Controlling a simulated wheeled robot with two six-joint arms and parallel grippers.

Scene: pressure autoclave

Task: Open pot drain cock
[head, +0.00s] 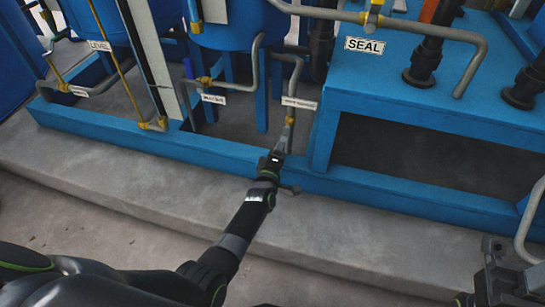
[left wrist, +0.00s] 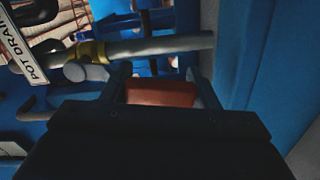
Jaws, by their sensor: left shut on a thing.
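The pot drain line is a grey pipe (left wrist: 150,46) with a yellow fitting (left wrist: 92,52) and a white label reading POT DRAIN (left wrist: 28,45) in the left wrist view. A red handle (left wrist: 160,93) sits between the fingers of my left gripper (left wrist: 160,88), which is shut on it. In the head view my left gripper (head: 281,150) reaches the low end of the drain line, below its yellow fitting (head: 290,121) and white label (head: 298,103). The handle is hidden there. A dark part at the lower right appears to be my right gripper (head: 498,268); its fingers are unclear.
A blue frame rail (head: 230,152) runs along a concrete step (head: 350,225). A blue box-shaped stand (head: 430,85) with a SEAL label (head: 365,45) rises to the right. Another labelled pipe (head: 213,98) stands left of the drain line. Floor in front is clear.

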